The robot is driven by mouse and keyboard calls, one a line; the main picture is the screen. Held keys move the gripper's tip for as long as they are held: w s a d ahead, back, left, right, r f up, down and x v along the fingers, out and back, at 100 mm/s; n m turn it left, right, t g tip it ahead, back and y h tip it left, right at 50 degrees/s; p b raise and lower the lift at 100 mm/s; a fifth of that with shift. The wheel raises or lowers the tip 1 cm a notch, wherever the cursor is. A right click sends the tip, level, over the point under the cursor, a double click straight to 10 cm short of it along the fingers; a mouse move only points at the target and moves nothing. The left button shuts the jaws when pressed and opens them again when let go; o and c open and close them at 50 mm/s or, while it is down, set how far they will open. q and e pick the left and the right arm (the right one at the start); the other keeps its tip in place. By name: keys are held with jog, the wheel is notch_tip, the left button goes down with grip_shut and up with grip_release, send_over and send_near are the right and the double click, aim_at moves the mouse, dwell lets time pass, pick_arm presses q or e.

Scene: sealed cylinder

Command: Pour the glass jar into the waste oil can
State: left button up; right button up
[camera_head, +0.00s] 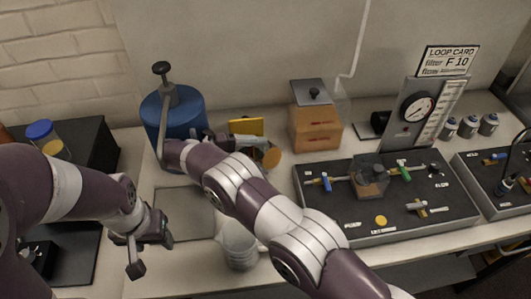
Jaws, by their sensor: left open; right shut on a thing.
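The waste oil can appears to be the blue drum (188,112) with a grey lever and black knob, at the back left of the bench. My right arm reaches across the bench, and its gripper (222,141) is just right of the drum. It is shut on what looks like the glass jar (262,151), which lies tipped on its side with an amber patch at its right end. The jar's other end is hidden by the gripper. My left gripper (145,245) is open and empty, over the left front of the bench.
A yellow block or card (246,127) stands behind the jar. A clear jug (239,246) stands at the front edge below my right arm. A blue-lidded jar (45,138) is at far left. A wooden box (316,126) and a black valve board (345,218) fill the right.

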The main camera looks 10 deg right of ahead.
dwell(0.3)
jog(key=shift+n+h+b, duration=0.3)
jog(key=shift+n+b, duration=0.1)
jog(key=shift+b, duration=0.4)
jog(key=shift+r, duration=0.15)
jog(key=shift+n+g+h+p, duration=0.3)
jog(key=shift+n+p, duration=0.1)
jog(key=shift+p, duration=1.2)
